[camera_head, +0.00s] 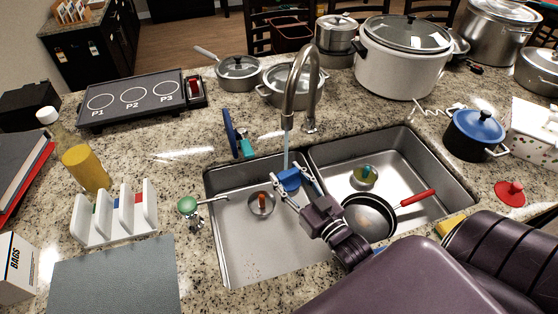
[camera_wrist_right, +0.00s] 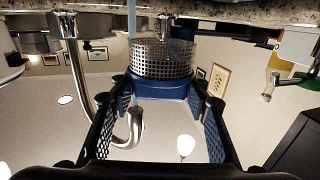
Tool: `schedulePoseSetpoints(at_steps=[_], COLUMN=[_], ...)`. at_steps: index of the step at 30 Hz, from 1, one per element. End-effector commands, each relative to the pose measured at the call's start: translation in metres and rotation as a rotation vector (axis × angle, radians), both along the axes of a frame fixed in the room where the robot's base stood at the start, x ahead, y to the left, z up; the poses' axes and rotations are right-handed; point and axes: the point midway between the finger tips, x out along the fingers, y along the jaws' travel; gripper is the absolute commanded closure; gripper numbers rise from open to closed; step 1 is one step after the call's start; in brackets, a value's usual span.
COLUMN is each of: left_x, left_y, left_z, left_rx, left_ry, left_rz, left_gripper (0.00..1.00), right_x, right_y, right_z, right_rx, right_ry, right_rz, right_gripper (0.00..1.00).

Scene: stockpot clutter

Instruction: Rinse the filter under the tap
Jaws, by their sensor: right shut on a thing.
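The filter (camera_head: 289,179) is a blue-rimmed piece held over the left sink basin, just below the tap. In the right wrist view its metal mesh basket (camera_wrist_right: 163,58) and blue rim (camera_wrist_right: 158,89) show between the fingers. My right gripper (camera_head: 292,184) is shut on the filter; its two fingers also flank it in the wrist view (camera_wrist_right: 160,95). The curved metal tap (camera_head: 289,92) is running. A thin water stream (camera_head: 285,150) comes down to the filter; in the wrist view it meets the left side of the basket. My left gripper is not in view.
The left basin (camera_head: 235,245) has a drain piece (camera_head: 262,204). The right basin holds a red-handled pan (camera_head: 368,217). A green-knobbed metal item (camera_head: 188,204) reaches over the basin's left edge. A blue-lidded pot (camera_head: 474,134) stands right.

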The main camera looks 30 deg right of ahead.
Motion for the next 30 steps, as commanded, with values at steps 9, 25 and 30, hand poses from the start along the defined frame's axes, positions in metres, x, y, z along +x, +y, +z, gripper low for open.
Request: schedulePoseSetpoints(at_steps=[9, 25, 30], left_x=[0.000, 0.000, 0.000], left_y=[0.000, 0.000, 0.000], left_z=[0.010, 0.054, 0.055], left_rx=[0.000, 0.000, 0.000], left_ry=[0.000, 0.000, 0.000], left_rz=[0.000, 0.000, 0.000], left_gripper=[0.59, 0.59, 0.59], right_x=[-0.006, -0.043, -0.046], right_y=[0.003, 0.018, 0.020], right_z=[0.008, 0.040, 0.041], right_rx=[0.001, 0.001, 0.000], right_ry=[0.000, 0.000, 0.000], right_rz=[0.000, 0.000, 0.000], right_gripper=[0.81, 0.81, 0.81])
